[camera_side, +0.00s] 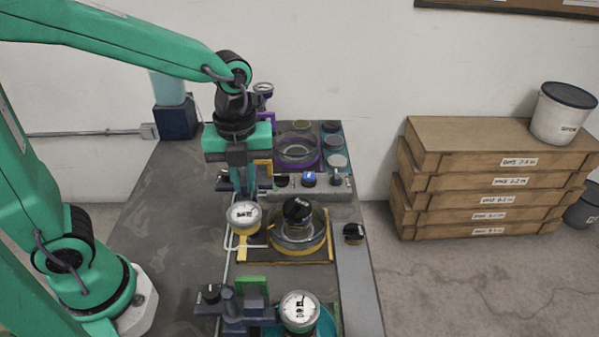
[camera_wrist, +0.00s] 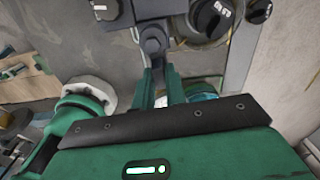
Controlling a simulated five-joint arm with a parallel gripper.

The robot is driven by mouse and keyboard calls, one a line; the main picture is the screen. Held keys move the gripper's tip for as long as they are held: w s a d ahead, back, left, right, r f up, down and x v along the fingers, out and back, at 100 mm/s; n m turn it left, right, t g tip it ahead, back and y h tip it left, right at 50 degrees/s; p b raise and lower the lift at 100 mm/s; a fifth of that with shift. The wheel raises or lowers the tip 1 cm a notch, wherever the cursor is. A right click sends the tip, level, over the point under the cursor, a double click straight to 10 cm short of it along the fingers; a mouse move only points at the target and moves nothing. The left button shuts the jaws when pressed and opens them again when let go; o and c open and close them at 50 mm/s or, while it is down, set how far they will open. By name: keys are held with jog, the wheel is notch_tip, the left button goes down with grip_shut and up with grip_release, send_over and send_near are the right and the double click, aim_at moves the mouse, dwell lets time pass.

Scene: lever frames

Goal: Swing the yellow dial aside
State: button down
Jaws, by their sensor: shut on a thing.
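The yellow dial (camera_side: 243,215) has a round white face and a yellow rim. In the side view it stands left of a clear dish with a yellow base (camera_side: 318,242) and a black knob-like top (camera_side: 297,210). My gripper (camera_side: 245,190) points down just behind the dial. In the wrist view my gripper (camera_wrist: 160,85) is shut at a dark grey piece (camera_wrist: 152,45), which seems to belong to the dial's mount. The exact contact is partly hidden.
A second white gauge (camera_side: 299,309) and a green bracket (camera_side: 250,285) stand at the front. A purple-rimmed dish (camera_side: 297,150) and small jars stand behind. A blue knob (camera_side: 309,179) is close by on a grey block. The table's left side is clear.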

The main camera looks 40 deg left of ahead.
jog(key=c, duration=1.4)
grip_release()
jog(key=shift+c, duration=0.2)
jog(key=shift+r, duration=0.1)
jog(key=shift+r, duration=3.85)
jog(key=shift+s, duration=0.1)
jog(key=s+a+n+t, duration=0.2)
jog(key=s+a+n, duration=0.1)
jog(key=n, duration=1)
jog(key=s+a+n+t, duration=0.3)
jog(key=s+a+n, duration=0.1)
jog(key=n, duration=0.9)
jog(key=shift+a+f+t, duration=0.25)
jog(key=shift+f+t, duration=0.05)
jog(key=shift+f, duration=0.1)
